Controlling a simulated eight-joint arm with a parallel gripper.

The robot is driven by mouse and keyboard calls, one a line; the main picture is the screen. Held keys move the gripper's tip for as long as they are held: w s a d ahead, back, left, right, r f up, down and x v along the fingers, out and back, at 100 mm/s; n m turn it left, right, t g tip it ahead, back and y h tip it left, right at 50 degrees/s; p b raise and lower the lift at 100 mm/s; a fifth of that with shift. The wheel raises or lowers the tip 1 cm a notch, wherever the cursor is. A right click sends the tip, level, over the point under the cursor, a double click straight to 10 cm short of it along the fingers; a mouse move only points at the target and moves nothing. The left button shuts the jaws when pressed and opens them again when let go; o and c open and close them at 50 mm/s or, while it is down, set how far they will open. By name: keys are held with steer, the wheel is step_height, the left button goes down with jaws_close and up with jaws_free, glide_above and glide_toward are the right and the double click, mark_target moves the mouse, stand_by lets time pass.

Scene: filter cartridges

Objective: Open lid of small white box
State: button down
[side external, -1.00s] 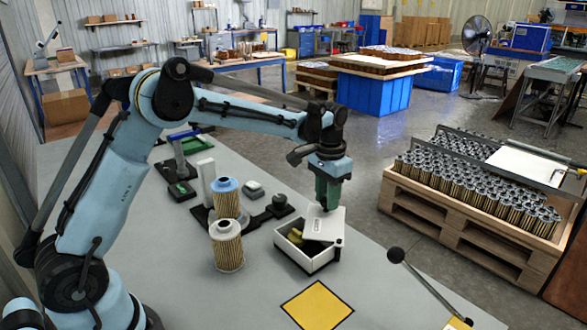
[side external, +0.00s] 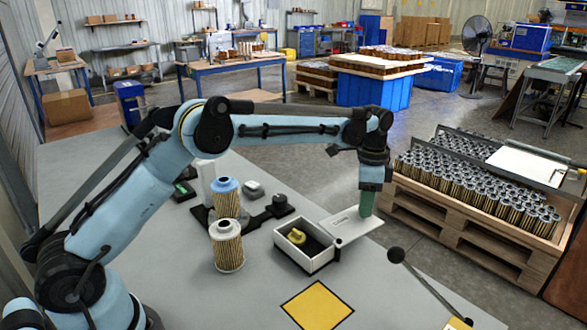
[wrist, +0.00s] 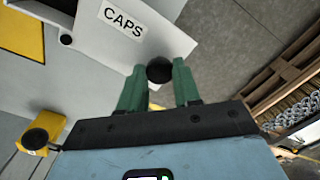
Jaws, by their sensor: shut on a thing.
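The small white box (side external: 320,264) stands on the grey table in the side external view, its top uncovered. A yellow object (side external: 296,237) lies inside it. Its white lid (side external: 347,231), labelled CAPS, lies swung out at the box's right side, roughly flat, and also shows in the wrist view (wrist: 150,45). My gripper (side external: 367,205) is at the lid's outer end. In the wrist view its green fingers (wrist: 159,82) are closed around a dark round knob (wrist: 159,70) at the lid's edge. Whether the lid touches the table is unclear.
Two pleated filter cartridges, one blue-topped (side external: 227,197) and one white-topped (side external: 227,247), stand left of the box. A yellow square (side external: 318,304) marks the table in front. A black-knobbed lever (side external: 397,255) stands front right. A pallet of cartridges (side external: 480,225) is beyond the table edge.

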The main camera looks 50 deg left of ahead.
steer(key=shift+d+m, duration=0.45)
steer(key=shift+m, duration=0.05)
steer(key=c, duration=0.8)
jaws_free()
steer(key=shift+r, duration=0.1)
steer(key=shift+r, duration=5.9)
